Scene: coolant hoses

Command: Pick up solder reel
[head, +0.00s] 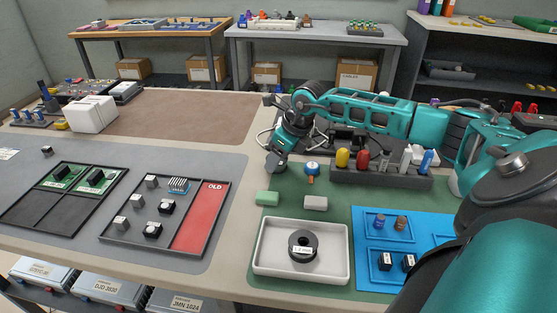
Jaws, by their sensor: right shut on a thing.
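The solder reel (298,235) is a black spool with a white label reading about 1.0 mm. It lies flat in the white tray (262,266) at the front centre. My right gripper (276,164) is beyond the tray, over the back left part of the green mat, clear of the reel. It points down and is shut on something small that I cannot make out. My left gripper is not in view.
A green block (267,198), a pale grey block (316,203) and a blue-topped tool (312,169) are between gripper and tray. A blue tray (367,282) stands at right; a dark rack (390,181) stands behind. A parts tray with a red OLD area (203,220) is at left.

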